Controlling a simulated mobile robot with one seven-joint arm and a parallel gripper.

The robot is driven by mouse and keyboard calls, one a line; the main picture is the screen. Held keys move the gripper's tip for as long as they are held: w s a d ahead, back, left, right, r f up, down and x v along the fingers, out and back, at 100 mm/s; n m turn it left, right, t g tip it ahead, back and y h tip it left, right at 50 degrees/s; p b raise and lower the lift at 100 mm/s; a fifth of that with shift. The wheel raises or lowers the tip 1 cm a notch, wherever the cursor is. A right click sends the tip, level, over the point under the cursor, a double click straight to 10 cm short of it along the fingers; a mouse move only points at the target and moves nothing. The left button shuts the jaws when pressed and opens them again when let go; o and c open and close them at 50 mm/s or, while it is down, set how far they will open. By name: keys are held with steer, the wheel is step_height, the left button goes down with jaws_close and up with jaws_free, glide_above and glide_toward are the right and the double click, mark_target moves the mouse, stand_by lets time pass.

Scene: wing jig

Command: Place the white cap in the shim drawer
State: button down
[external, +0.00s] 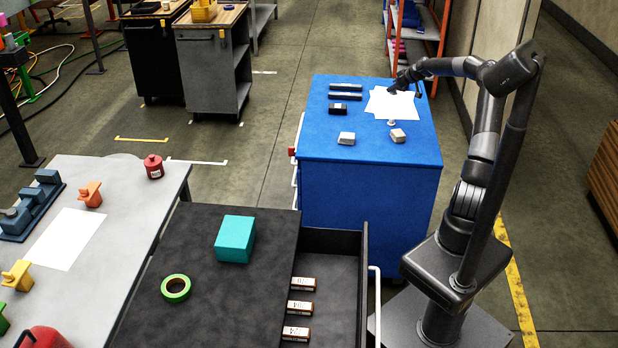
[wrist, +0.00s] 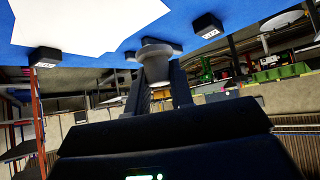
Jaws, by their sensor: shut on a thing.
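My gripper (external: 405,88) is over the far part of the blue cabinet's top, beside the white sheets. In the external view the held piece cannot be made out clearly. A small pale round piece (external: 391,122) shows on the blue top in front of the sheets. The open drawer (external: 338,290) is at the right of the dark bench in front. Three small labelled boxes (external: 300,307) lie along its left side.
The blue cabinet (external: 370,215) also bears white sheets (external: 392,104), dark boxes (external: 338,109) and two pale blocks (external: 346,138). The dark bench (external: 205,300) bears a teal box (external: 235,240) and green tape (external: 176,288). The drawer's right side is free.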

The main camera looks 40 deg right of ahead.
steer(key=r, duration=0.3)
steer(key=shift+a, duration=0.25)
steer(key=a+f+n+g+y, duration=0.1)
steer(key=a+n+g+y, duration=0.4)
steer(key=a, duration=3.4)
steer(key=s+a+n+y, duration=0.2)
steer(key=s+a+n, duration=0.4)
steer(key=a, duration=0.6)
steer(key=s+a+n+g, duration=0.35)
steer(key=s+a, duration=0.45)
steer(key=a, duration=0.3)
steer(key=n+g+h, duration=0.2)
steer(key=n+g, duration=0.5)
steer(key=n, duration=0.4)
glide_above(330, 307)
steer(key=w+d, duration=0.2)
steer(key=d, duration=0.1)
steer(key=shift+m+t, duration=0.25)
steer(key=f, duration=3.3)
steer(key=shift+w+a, duration=0.2)
steer(key=shift+w, duration=0.05)
